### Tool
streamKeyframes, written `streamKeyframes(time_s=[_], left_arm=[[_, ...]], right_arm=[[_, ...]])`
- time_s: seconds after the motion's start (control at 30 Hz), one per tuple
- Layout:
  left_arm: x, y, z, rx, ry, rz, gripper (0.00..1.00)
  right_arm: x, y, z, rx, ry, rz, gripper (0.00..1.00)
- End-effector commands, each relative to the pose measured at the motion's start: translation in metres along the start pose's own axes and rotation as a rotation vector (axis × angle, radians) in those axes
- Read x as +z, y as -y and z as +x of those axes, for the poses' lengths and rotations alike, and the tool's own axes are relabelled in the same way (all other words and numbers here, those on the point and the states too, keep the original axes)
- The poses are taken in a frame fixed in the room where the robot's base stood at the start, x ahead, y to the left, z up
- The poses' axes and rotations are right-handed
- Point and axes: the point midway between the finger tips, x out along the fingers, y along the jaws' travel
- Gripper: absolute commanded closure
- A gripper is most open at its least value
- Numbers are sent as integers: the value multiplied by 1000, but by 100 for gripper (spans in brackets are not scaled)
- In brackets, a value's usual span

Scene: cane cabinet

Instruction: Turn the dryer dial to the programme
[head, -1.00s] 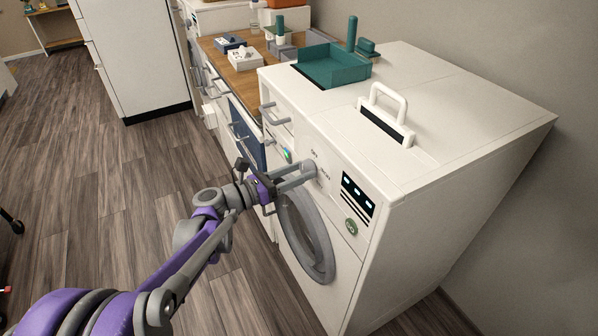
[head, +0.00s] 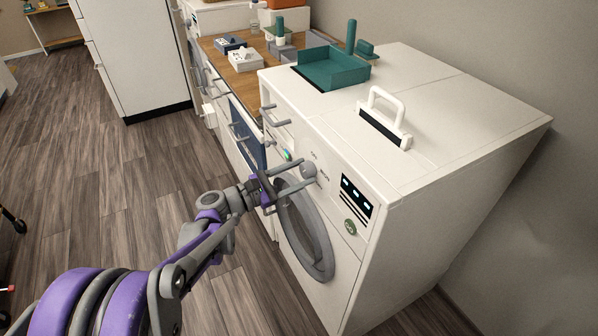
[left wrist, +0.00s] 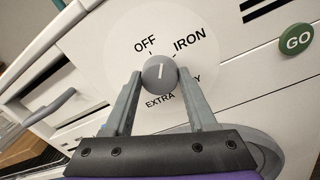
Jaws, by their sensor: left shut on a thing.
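The dryer (head: 375,270) is the white machine with a round grey door, on the right in the head view. Its dial (left wrist: 160,72) is a round grey knob with a white line, which stands nearly upright in the left wrist view. OFF is printed at its upper left, IRON at its upper right and EXTRA DRY below, partly hidden by a finger. The dial also shows in the head view (head: 308,170). My left gripper (left wrist: 160,74) is shut on the dial, one finger at each side. My right gripper is not in view.
A green GO button (left wrist: 296,39) and a dark display (head: 356,197) sit right of the dial. The round door (head: 322,245) is below it. A white handle (head: 385,115) and a teal tray (head: 332,68) are on top. Bare floor lies to the left.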

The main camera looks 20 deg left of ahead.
Motion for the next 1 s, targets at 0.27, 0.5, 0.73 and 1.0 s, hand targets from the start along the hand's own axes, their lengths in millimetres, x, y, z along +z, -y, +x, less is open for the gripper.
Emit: streamKeyframes(time_s=[0.27,0.5,0.73,1.0], left_arm=[[0,0,0,-2,12,261,98],[0,0,0,-5,23,488,98],[-1,-1,0,-7,33,706,98],[-1,-1,0,-10,45,953,98]], right_arm=[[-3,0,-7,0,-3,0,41],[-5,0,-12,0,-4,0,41],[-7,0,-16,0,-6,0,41],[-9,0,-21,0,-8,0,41]])
